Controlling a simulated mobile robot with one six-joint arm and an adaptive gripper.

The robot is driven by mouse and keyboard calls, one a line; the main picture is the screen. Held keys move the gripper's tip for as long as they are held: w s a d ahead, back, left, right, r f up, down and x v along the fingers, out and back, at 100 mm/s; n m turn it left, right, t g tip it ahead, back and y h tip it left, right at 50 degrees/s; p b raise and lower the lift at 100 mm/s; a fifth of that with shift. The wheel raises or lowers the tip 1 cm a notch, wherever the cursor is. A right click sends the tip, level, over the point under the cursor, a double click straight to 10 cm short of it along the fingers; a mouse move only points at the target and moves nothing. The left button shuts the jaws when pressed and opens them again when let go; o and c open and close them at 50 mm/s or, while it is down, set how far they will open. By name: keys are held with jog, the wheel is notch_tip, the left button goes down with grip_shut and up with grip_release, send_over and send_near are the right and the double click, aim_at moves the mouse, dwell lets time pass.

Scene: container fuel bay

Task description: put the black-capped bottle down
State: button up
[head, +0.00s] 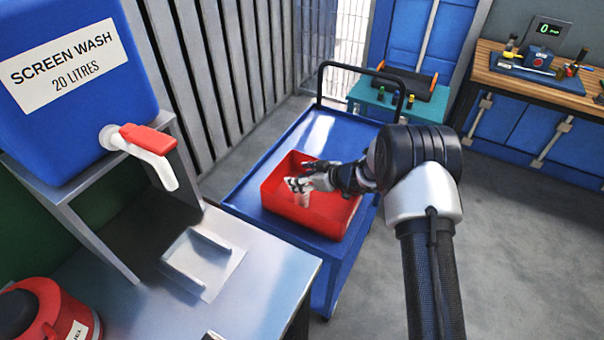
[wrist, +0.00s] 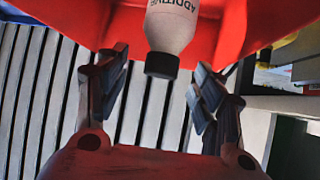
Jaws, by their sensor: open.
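The black-capped bottle (wrist: 172,28) is pale grey, with lettering that reads "ADDITIVE". In the wrist view its black cap points toward my gripper, and its far end runs out of the picture. My gripper (head: 303,178) is open over the red tray (head: 338,222), with its fingers (wrist: 160,75) spread to either side of the bottle's cap and clear of it. In the head view a small pale part of the bottle (head: 303,199) shows below the fingers, inside the tray. The bottle's base is hidden.
The tray sits on a blue trolley (head: 265,165) with a black handle. A metal bench (head: 260,275) with a bracket and a blue screen wash container (head: 75,120) stands at left. A teal table (head: 365,92) and a workbench (head: 500,85) stand behind.

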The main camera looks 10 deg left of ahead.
jog(key=v, duration=1.2)
jog(key=shift+p, duration=0.45)
jog(key=s+d+r+m+g+h, duration=0.2)
jog(key=s+r+m+g, duration=0.1)
jog(key=s+r, duration=1.55)
jog(key=s+d+r+m+t+h, duration=0.1)
jog(key=s+d+r+m+h, duration=0.1)
jog(key=s+d, duration=0.4)
jog(key=s+d+r+m+h, duration=0.2)
jog(key=s+d+m+h, duration=0.3)
jog(key=s, duration=0.8)
jog(key=d+m, duration=0.1)
jog(key=d, duration=0.1)
jog(key=shift+d+m+t+h, duration=0.3)
jog(key=shift+m+t, duration=0.1)
jog(key=shift+s, duration=0.15)
